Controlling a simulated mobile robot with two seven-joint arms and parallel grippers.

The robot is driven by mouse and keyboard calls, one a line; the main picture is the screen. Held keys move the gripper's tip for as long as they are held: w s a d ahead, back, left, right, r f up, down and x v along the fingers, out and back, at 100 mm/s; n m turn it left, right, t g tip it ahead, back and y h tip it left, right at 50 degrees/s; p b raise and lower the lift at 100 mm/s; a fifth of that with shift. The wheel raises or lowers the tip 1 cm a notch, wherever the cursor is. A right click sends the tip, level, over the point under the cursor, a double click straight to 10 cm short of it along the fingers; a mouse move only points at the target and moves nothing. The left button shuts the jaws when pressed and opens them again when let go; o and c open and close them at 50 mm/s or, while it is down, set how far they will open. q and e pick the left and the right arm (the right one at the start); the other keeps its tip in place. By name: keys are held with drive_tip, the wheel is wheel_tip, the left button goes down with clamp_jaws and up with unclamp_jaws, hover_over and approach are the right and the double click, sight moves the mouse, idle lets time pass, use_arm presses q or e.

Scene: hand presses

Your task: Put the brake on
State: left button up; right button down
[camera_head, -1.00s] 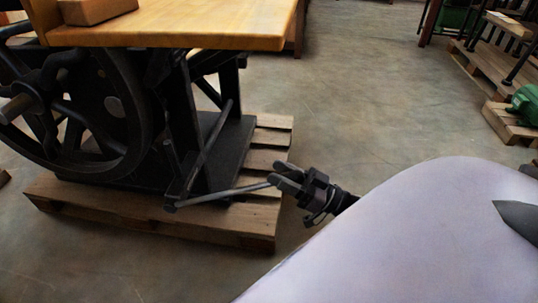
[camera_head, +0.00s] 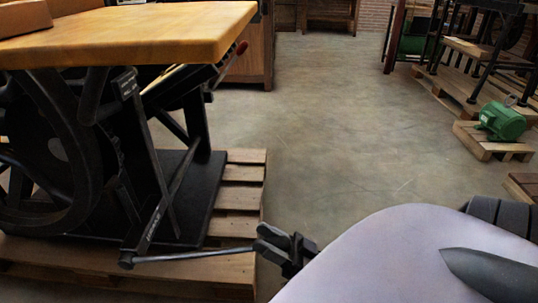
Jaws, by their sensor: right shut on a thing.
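The brake lever (camera_head: 195,257) is a thin grey rod low on the right side of the black hand press (camera_head: 60,160). It runs nearly level from a pivot at the press's foot to my right gripper (camera_head: 265,240). My right gripper is shut on the rod's free end, low above the pallet's right edge. Part of my right arm is hidden behind my pale body. The flywheel (camera_head: 62,205) stands at the left and is partly cut off by the picture edge. My left gripper is not in view.
The press stands on a wooden pallet (camera_head: 240,200), under a wooden tabletop (camera_head: 130,32). A green motor (camera_head: 501,121) sits on a small pallet at the right. A wooden cabinet (camera_head: 250,60) stands behind. The floor (camera_head: 340,130) between is clear.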

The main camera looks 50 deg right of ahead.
drive_tip(key=shift+s+f, duration=0.15)
drive_tip(key=shift+f, duration=0.3)
drive_tip(key=c, duration=0.7)
unclamp_jaws()
drive_tip(key=shift+r, duration=0.1)
drive_tip(key=v, duration=0.7)
drive_tip(key=shift+d, duration=0.2)
